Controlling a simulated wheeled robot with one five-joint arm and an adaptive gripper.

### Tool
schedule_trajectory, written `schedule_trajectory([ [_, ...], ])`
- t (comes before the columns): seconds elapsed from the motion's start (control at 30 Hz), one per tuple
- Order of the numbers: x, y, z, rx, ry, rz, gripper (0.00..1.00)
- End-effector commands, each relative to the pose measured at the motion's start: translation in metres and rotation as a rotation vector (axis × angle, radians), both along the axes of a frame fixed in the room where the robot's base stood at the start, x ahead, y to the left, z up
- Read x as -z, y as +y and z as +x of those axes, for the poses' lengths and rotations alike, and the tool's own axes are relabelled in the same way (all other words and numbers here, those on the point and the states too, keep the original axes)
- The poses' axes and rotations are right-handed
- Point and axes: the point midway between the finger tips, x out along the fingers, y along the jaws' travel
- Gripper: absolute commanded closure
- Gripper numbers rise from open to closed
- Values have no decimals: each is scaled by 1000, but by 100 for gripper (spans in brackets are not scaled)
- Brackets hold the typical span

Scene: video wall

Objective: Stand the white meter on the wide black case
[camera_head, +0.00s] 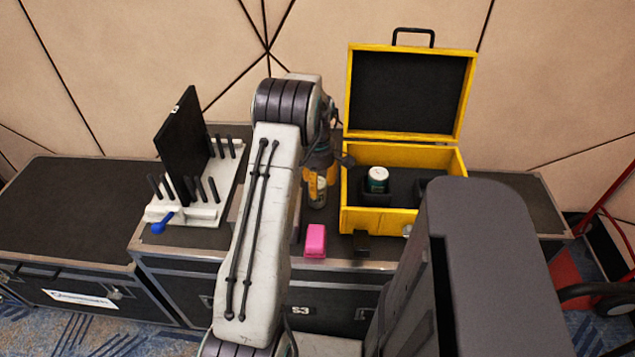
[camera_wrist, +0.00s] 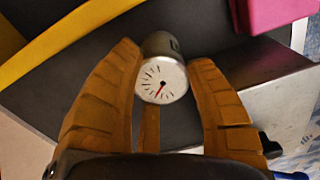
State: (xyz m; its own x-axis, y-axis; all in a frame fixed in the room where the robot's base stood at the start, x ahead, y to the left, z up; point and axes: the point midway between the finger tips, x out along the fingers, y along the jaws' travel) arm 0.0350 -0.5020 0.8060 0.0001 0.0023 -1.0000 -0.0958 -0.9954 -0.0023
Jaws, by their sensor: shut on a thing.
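The white meter shows in the wrist view with its round white dial (camera_wrist: 161,80), red needle and grey body. The orange fingers of my gripper (camera_wrist: 168,95) are on both sides of it and shut on it. In the head view my gripper (camera_head: 318,178) is above the middle black case, left of the yellow box; my arm hides part of it, and the meter is hard to make out there. I cannot tell whether the meter touches the surface below. A black case (camera_head: 62,205) with a bare top stands at the left; another black case (camera_head: 180,262) bears the other objects.
A pink block (camera_head: 315,240) and a small black block (camera_head: 361,241) lie in front. A white rack (camera_head: 190,212) with black pegs and an upright black panel (camera_head: 182,145) stands left of my arm.

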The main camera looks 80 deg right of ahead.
Motion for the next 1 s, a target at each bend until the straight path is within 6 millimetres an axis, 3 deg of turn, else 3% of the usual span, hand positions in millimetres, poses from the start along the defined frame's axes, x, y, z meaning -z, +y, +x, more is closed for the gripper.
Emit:
schedule_trajectory([
  [0.37,4,0,0,0,0,0,87],
  [0.4,3,0,0,0,0,1,46],
  [0.6,2,0,0,0,0,1,28],
  [1.0,-5,0,0,0,0,-1,28],
])
